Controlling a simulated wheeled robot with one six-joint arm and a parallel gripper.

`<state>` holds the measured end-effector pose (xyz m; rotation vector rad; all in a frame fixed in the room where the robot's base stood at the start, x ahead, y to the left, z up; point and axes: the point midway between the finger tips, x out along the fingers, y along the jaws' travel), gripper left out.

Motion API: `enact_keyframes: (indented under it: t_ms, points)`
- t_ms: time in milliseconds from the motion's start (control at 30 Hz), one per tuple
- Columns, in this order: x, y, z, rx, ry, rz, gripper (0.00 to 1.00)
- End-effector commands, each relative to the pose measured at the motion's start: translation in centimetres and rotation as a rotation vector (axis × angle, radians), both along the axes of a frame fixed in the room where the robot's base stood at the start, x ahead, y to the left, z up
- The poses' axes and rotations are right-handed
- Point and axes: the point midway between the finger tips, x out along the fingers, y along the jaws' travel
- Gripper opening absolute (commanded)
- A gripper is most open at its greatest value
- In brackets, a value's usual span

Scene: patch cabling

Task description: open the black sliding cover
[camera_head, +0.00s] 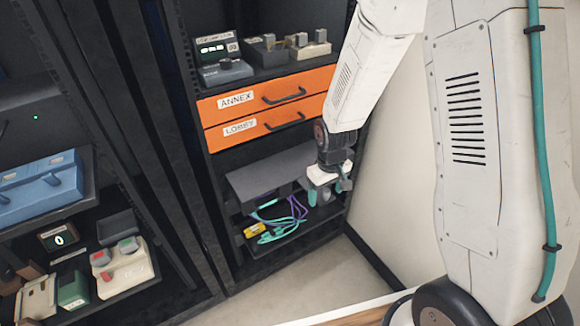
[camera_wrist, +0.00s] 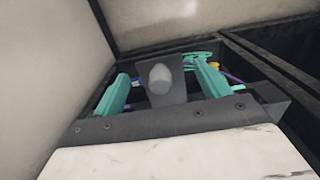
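A dark grey, box-like cover (camera_head: 268,172) sits over the lower shelf of the rack in the head view, below the orange drawers. Its right end is partly hidden by my arm. My gripper (camera_head: 327,194) is at the right end of this cover, in front of the shelf. In the wrist view, its two teal fingers (camera_wrist: 163,88) stand wide apart. A dark plate with a pale rounded knob (camera_wrist: 160,76) shows between them, with gaps on both sides. I cannot tell whether this plate belongs to the cover.
Teal and purple cables (camera_head: 283,228) and a yellow piece (camera_head: 254,231) lie on the shelf (camera_head: 290,240) below the cover. Orange drawers (camera_head: 265,107) are above. A pale wall (camera_head: 395,190) is close on the right. A second rack with devices stands left.

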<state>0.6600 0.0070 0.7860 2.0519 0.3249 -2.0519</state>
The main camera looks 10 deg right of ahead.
Motion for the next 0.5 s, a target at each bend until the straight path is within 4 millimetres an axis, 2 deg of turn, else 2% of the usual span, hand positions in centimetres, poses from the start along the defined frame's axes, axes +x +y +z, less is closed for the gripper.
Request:
enact_keyframes:
  t_ms: [33,233,500]
  points:
    - [0.0,0.0,0.01,0.0,0.0,0.0,0.6]
    - [0.0,0.0,0.02,0.0,0.0,0.0,0.04]
    - [0.0,-0.01,0.02,0.0,0.0,0.0,0.03]
